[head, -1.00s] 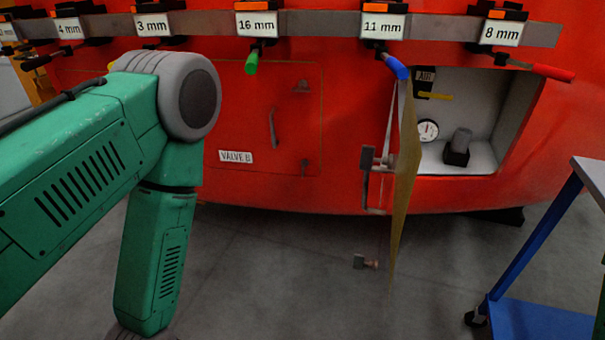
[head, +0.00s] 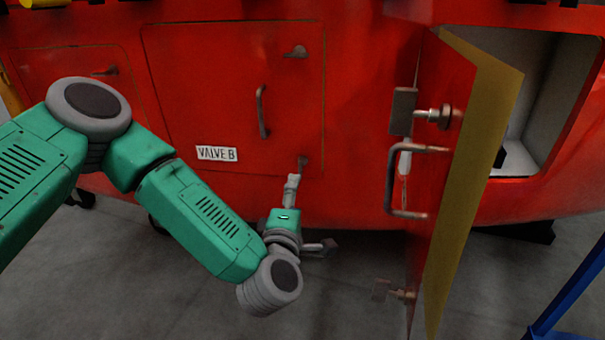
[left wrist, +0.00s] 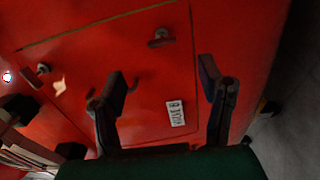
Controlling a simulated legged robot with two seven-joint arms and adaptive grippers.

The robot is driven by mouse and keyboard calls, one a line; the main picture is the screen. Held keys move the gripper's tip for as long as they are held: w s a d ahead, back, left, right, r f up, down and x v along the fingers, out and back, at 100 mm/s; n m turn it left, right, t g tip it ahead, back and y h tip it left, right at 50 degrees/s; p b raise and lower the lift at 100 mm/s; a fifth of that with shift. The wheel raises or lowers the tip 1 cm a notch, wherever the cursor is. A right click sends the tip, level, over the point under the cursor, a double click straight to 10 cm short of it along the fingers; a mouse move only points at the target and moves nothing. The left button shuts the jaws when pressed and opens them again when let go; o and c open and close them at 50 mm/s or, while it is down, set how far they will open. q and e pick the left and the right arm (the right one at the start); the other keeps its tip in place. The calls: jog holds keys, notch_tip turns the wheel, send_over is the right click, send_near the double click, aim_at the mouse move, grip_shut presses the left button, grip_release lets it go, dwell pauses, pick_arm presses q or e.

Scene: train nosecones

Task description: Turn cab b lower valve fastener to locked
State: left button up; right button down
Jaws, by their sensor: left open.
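The closed red panel marked VALVE B (head: 215,110) has a grey lower fastener (head: 303,162) at its lower right corner. My left gripper (head: 309,216) is just below that fastener in the head view, with one finger up near it and the other lower right. In the left wrist view the gripper (left wrist: 165,80) is open and empty, its fingers apart. The lower fastener shows there (left wrist: 160,38), beyond the fingertips and above the gap between them, not held. The VALVE B label (left wrist: 176,113) shows between the fingers. My right gripper is out of view.
An upper fastener (head: 296,51) and a bar handle (head: 262,112) are on the same panel. An open door (head: 450,160) with a handle and latches juts out at the right, beside an open compartment (head: 555,80). A blue cart frame (head: 570,295) stands at lower right.

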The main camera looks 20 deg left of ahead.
aim_at(300, 172)
pick_arm(q)
jog(key=w+b, duration=0.1)
jog(key=w, duration=0.2)
jog(key=w+a+b, duration=0.1)
jog(key=w, duration=0.3)
jog(key=w+a+b, duration=0.1)
jog(key=w, duration=0.3)
jog(key=shift+a+f, duration=0.2)
jog(key=shift+f, duration=0.05)
jog(key=shift+w+d+r+b, duration=0.2)
jog(key=shift+w+b, duration=0.1)
jog(key=shift+w, duration=0.15)
jog(key=shift+a+f, duration=0.1)
jog(key=shift+a, duration=0.05)
jog(key=c, duration=1.2)
